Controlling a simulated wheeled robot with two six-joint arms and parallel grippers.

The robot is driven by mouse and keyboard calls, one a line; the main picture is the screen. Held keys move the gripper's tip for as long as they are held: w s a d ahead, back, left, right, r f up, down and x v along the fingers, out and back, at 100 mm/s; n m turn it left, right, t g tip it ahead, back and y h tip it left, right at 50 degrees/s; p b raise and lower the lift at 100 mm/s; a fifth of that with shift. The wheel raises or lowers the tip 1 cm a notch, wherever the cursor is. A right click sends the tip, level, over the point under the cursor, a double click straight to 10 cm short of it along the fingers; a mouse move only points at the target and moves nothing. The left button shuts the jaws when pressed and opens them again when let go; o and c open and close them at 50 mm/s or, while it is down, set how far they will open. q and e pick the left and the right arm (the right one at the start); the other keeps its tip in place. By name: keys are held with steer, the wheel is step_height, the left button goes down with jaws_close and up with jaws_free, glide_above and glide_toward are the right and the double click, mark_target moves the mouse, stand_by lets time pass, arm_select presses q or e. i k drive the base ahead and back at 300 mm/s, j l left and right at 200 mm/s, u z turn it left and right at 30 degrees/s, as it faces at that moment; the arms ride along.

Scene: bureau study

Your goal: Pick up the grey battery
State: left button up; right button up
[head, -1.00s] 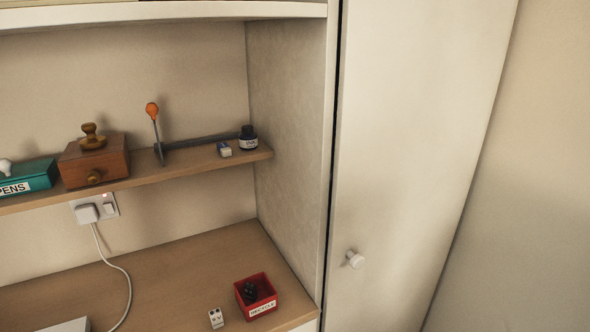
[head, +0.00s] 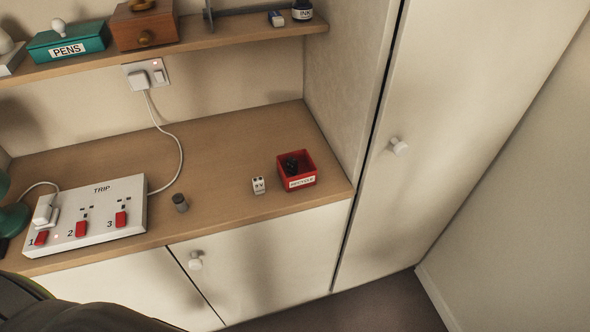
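A small dark grey cylinder (head: 180,203), which looks like the grey battery, stands upright on the wooden desk top in the head view. It is just right of the white TRIP switch box, near the desk's front edge. Neither of my grippers shows in the head view, so nothing is seen near the cylinder.
The TRIP box (head: 97,213) has red switches and a plugged cable. A shelf (head: 215,40) overhangs the back. Desk between cylinder and white block is clear.

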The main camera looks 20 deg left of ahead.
mark_target(178, 199)
steer(key=u, duration=1.45)
